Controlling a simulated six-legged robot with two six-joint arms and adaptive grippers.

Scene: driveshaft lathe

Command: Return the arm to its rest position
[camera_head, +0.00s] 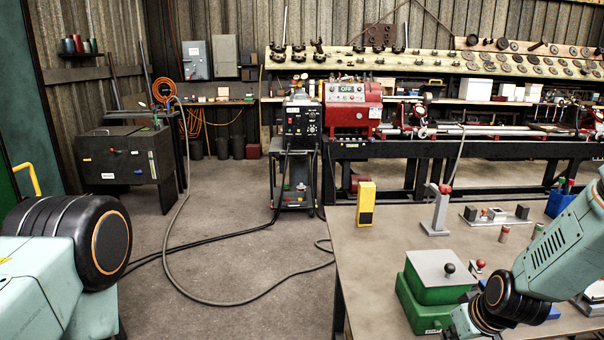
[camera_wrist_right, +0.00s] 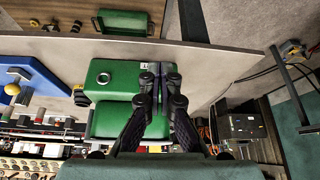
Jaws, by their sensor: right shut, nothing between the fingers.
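My right arm (camera_head: 550,265) comes in from the right in the head view, over the right part of the table, with its wrist low at the bottom edge beside the green box (camera_head: 435,285). My right gripper (camera_wrist_right: 160,78) shows in the right wrist view, shut and empty, its black fingers together. A green box (camera_wrist_right: 110,78) lies behind the fingers there; I cannot tell whether they touch it. Of my left arm, a teal link and black joint (camera_head: 98,242) show at the lower left. My left gripper is out of view.
The table (camera_head: 385,260) also holds a yellow block (camera_head: 365,204), a grey stand with a red top (camera_head: 438,210) and small parts. A red lathe (camera_head: 352,105) stands behind. Cables (camera_head: 215,300) cross the floor on the left.

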